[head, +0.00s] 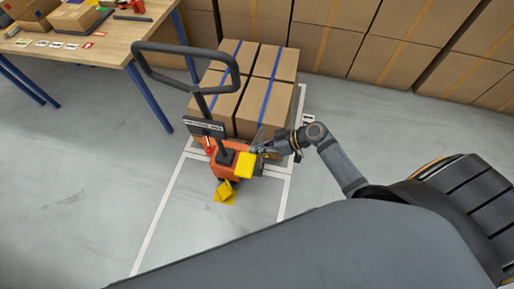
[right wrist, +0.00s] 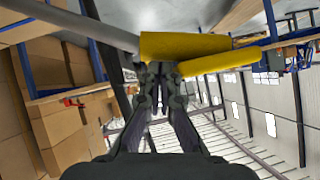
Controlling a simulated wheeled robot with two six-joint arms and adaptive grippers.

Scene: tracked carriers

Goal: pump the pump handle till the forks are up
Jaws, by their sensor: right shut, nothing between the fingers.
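An orange pallet truck (head: 222,168) stands on the floor with a tall black loop handle (head: 146,60). A yellow block (head: 245,165), which looks like the pump handle, sits on its right side. A second yellow part (head: 226,191) is low at its front. My right gripper (head: 258,149) is shut and empty, right at the top of the yellow block. In the right wrist view, the gripper (right wrist: 162,72) points at a yellow bar (right wrist: 185,45); I cannot tell whether it touches. The forks are hidden under the load. My left gripper is not in view.
Strapped cardboard boxes (head: 264,92) stand behind the truck as its load. A wooden table (head: 100,45) with blue legs is at the upper left. More stacked cartons (head: 400,45) line the back. The grey floor with white lines (head: 160,220) is clear in front.

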